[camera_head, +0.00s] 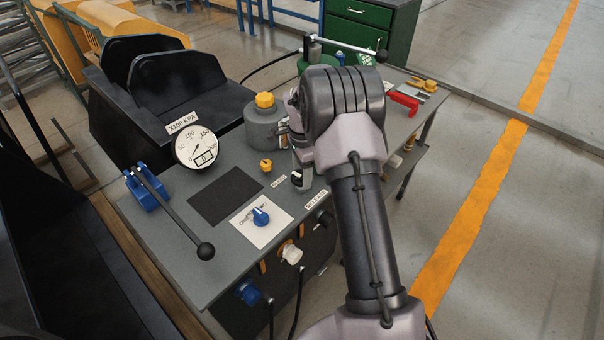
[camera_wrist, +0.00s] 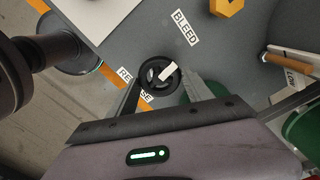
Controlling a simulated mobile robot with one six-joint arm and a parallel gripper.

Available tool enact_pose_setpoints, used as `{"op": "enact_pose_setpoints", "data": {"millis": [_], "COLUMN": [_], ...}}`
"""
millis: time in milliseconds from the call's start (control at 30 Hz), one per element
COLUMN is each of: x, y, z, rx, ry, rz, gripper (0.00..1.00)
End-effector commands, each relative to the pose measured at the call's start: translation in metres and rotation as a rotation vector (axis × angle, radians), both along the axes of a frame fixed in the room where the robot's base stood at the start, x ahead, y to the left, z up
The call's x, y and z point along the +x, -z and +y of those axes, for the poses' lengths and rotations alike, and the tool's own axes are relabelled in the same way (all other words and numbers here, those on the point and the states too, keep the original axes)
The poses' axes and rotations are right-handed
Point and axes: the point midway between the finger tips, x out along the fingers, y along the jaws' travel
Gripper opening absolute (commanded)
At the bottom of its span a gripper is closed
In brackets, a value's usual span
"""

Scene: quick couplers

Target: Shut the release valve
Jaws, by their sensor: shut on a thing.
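The release valve is a small black handwheel (camera_wrist: 160,75) with a white mark across its top, seen in the wrist view beside the partly covered RELEASE label (camera_wrist: 127,76). My gripper (camera_wrist: 162,84) has a finger on each side of the wheel and is shut on it. In the head view the wheel (camera_head: 297,179) shows small under my wrist, between the BLEED label (camera_head: 279,182) and the RELEASE label (camera_head: 316,199). My arm and wrist hide most of my fingers there. The white mark lies diagonally in the wrist view.
A yellow bleed knob (camera_head: 266,165), a blue selector knob (camera_head: 261,215) and a round gauge (camera_head: 195,147) are on the grey bench top (camera_head: 222,255). A long black-knobbed lever (camera_head: 205,249) stands at left. A red handle (camera_head: 404,102) is at the far right.

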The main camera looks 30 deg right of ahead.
Motion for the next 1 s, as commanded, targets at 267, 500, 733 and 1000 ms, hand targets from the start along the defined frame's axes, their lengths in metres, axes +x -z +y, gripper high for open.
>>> {"op": "enact_pose_setpoints", "data": {"millis": [267,500,733,1000], "x": [-0.0008,-0.0009,-0.0009,-0.0008], "y": [0.0008,0.0005,0.0003,0.0003], "z": [0.0002,0.0003,0.0003,0.0003], "rx": [0.000,0.000,0.001,0.001], "ry": [0.115,0.153,0.158,0.157], "rz": [0.002,0.002,0.002,0.001], "gripper": [0.18,0.18,0.18,0.78]}}
